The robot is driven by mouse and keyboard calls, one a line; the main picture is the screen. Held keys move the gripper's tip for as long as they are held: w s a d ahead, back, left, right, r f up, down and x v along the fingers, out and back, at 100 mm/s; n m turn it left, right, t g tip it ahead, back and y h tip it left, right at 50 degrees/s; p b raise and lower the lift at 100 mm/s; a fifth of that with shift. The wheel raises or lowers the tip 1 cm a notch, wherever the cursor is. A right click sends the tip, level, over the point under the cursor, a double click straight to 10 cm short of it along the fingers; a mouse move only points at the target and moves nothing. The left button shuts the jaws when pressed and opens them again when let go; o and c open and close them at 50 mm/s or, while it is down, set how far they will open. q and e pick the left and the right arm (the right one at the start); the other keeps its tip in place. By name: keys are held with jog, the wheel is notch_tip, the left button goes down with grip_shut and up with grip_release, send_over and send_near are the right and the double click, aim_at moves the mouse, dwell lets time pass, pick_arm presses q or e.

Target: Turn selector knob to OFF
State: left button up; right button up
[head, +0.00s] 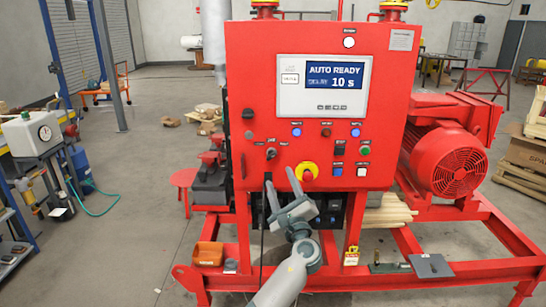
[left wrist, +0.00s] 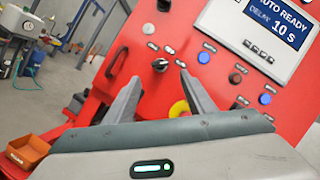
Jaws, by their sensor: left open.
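The selector knob (head: 271,153) is a small black knob on the lower left of the red control panel (head: 240,70), with tiny labels around it. It also shows in the left wrist view (left wrist: 160,65), framed between the fingertips. Its exact pointer setting is too small to read surely. My left gripper (head: 280,177) is open and empty, its two grey fingers pointing up at the panel just below the knob. In the left wrist view the fingers (left wrist: 160,80) stand apart on either side below the knob, not visibly touching it. My right gripper is out of view.
A red-and-yellow stop button (head: 306,171) sits right of the fingers, partly hidden by one in the wrist view. The screen (head: 333,77) reads AUTO READY, 10 s. Lamps and push buttons (head: 364,151) lie to the right. An orange bin (head: 208,254) is on the skid frame below.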

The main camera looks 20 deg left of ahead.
aim_at(272, 158)
pick_arm(q)
jog(key=p+x, duration=0.2)
jog(key=x, duration=0.7)
jog(key=shift+w+a+r+p, duration=0.1)
jog(key=shift+w+a+p, duration=0.15)
jog(key=shift+p, duration=0.15)
jog(key=shift+c, duration=0.6)
jog(key=c, duration=0.9)
